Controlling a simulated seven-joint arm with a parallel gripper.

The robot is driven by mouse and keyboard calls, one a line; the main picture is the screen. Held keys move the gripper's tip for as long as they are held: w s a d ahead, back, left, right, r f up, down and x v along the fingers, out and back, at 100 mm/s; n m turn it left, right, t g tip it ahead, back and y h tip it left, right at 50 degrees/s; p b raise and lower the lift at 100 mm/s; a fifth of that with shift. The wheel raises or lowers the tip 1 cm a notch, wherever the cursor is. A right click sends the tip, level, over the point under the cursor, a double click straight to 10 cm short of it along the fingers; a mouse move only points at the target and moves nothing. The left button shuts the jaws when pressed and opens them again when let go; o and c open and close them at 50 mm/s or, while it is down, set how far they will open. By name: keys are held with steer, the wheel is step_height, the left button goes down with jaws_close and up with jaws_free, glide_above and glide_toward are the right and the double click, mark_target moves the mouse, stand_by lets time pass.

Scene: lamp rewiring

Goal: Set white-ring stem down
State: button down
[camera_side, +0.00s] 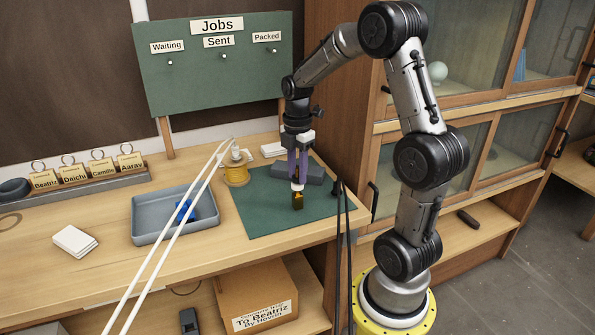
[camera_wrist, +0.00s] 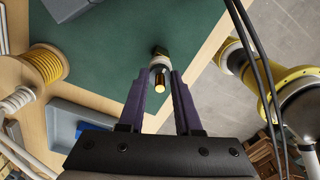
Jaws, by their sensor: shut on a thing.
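The white-ring stem (camera_side: 298,188) is between the purple fingers of my gripper (camera_side: 298,178), over the green mat. Its white ring sits at the fingertips, with a dark and amber-coloured part below it. In the wrist view the stem (camera_wrist: 159,76) shows a brass part, a pale ring and a dark far end between the fingertips (camera_wrist: 160,73). My gripper is shut on it and points down. The stem looks roughly upright, close to the mat (camera_side: 262,212). I cannot tell whether its lower end touches the mat.
A grey block (camera_side: 313,172) lies on the mat behind the stem. A yellow spool (camera_side: 236,174) stands at the mat's left edge. A grey tray (camera_side: 150,236) holding a blue thing (camera_side: 184,210) is further left. Dark cables (camera_side: 338,225) hang at the right. The mat's front is clear.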

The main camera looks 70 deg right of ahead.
steer(key=shift+f, duration=0.1)
steer(key=c, duration=0.6)
jaws_free()
step_height(320, 180, up, 12)
steer(key=s+a+m+t, duration=0.2)
steer(key=s+a+m, duration=0.4)
steer(key=a, duration=0.4)
steer(key=s+a+f+m+t, duration=0.1)
steer(key=s+a+m+t, duration=0.2)
steer(key=s+a+m, duration=0.3)
steer(key=a+m, duration=0.1)
steer(key=a, duration=0.3)
steer(key=shift+s+a+f+t, duration=0.15)
steer(key=shift+s+a+t, duration=0.1)
steer(key=shift+s+t, duration=0.05)
